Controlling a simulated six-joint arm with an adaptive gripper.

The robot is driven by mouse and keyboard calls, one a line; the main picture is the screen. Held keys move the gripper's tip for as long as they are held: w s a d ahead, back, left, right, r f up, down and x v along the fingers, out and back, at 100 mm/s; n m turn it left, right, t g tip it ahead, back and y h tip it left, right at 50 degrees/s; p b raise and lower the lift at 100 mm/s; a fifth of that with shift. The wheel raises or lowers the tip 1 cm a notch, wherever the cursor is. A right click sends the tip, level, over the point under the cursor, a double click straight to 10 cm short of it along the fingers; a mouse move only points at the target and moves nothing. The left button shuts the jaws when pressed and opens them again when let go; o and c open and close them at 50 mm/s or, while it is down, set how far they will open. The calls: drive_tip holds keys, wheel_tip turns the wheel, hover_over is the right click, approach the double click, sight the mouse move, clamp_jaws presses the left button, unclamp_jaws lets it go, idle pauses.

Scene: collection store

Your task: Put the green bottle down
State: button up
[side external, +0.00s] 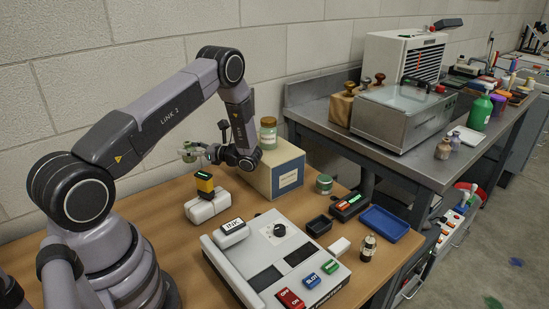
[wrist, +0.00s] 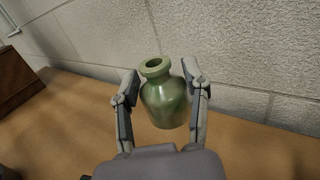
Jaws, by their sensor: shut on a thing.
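The green bottle (wrist: 163,97) is small, glazed and round-bodied, with a short neck and an open mouth. In the wrist view it is between the two fingers of my gripper (wrist: 161,99), which is shut on its sides. In the side view my gripper (side external: 193,151) is small at the left end of my wrist, and the bottle (side external: 188,156) shows as a pale green shape partly hidden by the fingers. It appears held above the wooden table (side external: 150,190); its base is hard to make out.
A beige box (side external: 285,172) with a jar (side external: 268,133) on top is close on the right. A grey control panel (side external: 255,262) fills the front. The wall (side external: 60,100) is behind.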

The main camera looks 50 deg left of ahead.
drive_tip(key=shift+s+a+f+n+g+h, duration=0.55)
drive_tip(key=shift+s+f+n+g+h, duration=0.5)
drive_tip(key=shift+f, duration=0.85)
drive_tip(key=shift+s+a+f+n+g+h, duration=0.7)
drive_tip(key=shift+s+f+h, duration=0.5)
drive_tip(key=shift+f, duration=0.65)
drive_tip(key=shift+s+a+f+n+g+h, duration=0.45)
drive_tip(key=shift+s+f+n+g+h, duration=0.65)
drive_tip(key=shift+f, duration=0.8)
drive_tip(key=shift+f, duration=0.6)
drive_tip(key=o, duration=1.3)
drive_tip(key=shift+r, duration=0.1)
